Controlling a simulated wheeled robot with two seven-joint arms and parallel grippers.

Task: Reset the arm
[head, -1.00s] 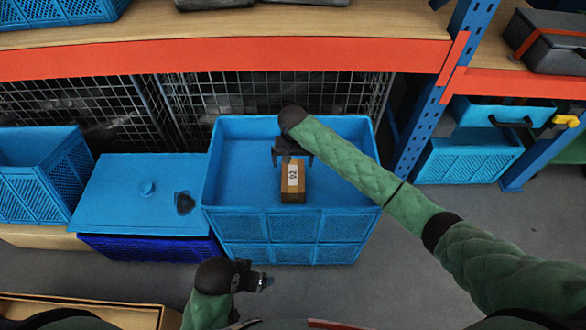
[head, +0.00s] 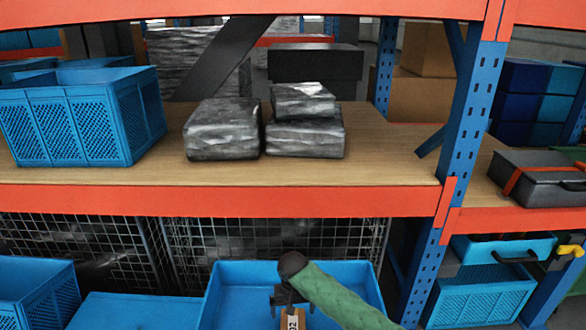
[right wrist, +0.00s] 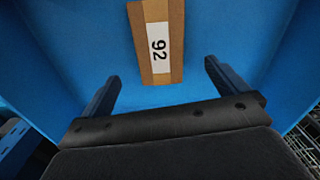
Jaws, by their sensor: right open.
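My right arm, in a green sleeve, reaches over the blue crate (head: 232,282) at the bottom middle of the head view. Its gripper (head: 290,300) is over the crate. In the right wrist view the right gripper (right wrist: 162,88) is open, its two fingers apart with nothing between them. A brown box (right wrist: 156,42) with a white label reading 92 lies in the crate, just beyond the fingertips and apart from them. The box's top edge also shows at the bottom of the head view (head: 291,320). My left gripper is out of view.
The shelf (head: 210,190) with an orange beam stands behind and above the crate. It bears a blue basket (head: 85,120) and several wrapped grey packages (head: 222,130). A blue upright post (head: 455,140) stands to the right. A dark case (head: 540,178) lies on the right shelf.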

